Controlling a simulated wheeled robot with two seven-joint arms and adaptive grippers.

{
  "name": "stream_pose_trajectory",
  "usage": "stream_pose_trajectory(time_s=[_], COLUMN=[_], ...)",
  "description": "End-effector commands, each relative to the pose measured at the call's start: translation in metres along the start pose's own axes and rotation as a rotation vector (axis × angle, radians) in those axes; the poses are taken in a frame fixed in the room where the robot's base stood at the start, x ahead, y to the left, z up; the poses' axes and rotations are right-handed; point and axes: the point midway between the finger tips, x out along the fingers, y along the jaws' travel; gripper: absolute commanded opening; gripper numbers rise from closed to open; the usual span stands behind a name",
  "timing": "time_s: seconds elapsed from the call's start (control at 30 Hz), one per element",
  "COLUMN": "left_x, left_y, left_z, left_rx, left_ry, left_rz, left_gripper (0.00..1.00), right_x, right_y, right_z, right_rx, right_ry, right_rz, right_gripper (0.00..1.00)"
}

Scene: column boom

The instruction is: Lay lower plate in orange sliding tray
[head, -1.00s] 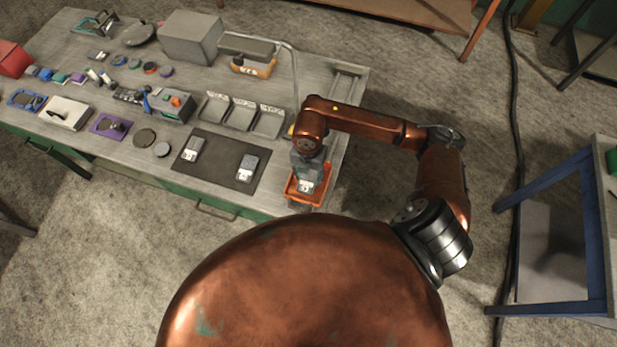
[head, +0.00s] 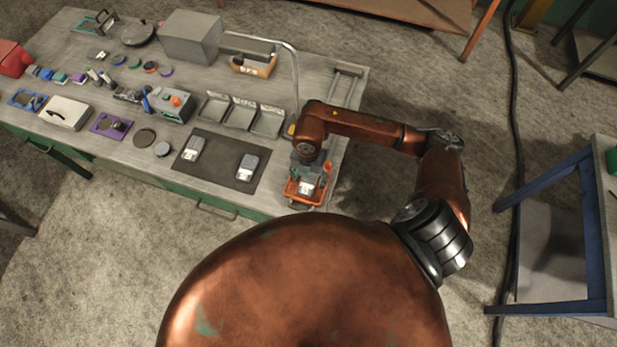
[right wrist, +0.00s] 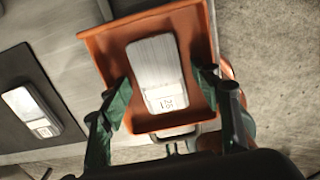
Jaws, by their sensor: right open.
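The orange sliding tray (head: 291,191) is at the bench's front right corner, under my right gripper (head: 306,179). In the right wrist view the tray (right wrist: 98,44) holds a pale metal plate (right wrist: 158,70) with a small printed label. The plate lies inside the tray's walls, slightly tilted in the picture. My right gripper (right wrist: 165,88) is open, its green fingers on either side of the plate with gaps between. Whether the plate rests fully flat I cannot tell. My left gripper is not in view.
A dark mat (head: 217,172) left of the tray bears two similar grey plates, one left (head: 193,148) and one right (head: 247,167). Grey bins (head: 240,117) stand behind it. A lamp with a curved stem (head: 294,70) rises behind my right arm. Floor lies beyond the bench edge.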

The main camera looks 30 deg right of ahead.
Motion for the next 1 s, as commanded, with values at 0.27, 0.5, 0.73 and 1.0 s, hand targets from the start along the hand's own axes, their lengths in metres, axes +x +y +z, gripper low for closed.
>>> stream_pose_trajectory(time_s=[0.27, 0.5, 0.73, 1.0], left_x=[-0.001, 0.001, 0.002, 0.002], left_y=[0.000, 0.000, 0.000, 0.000], left_z=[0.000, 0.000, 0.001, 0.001], left_rx=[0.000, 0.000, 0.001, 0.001], left_ry=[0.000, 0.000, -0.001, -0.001], left_rz=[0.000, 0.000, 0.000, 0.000], left_gripper=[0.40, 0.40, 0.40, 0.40], right_x=[-0.027, -0.079, -0.113, -0.123], right_y=[0.001, 0.001, 0.001, 0.000], right_z=[0.001, 0.001, 0.001, 0.000], right_rx=[-0.001, -0.003, 0.000, 0.000], right_ry=[-0.003, -0.004, -0.002, 0.000], right_rz=[0.003, 0.003, 0.002, 0.000], right_gripper=[0.57, 0.57, 0.57, 0.57])
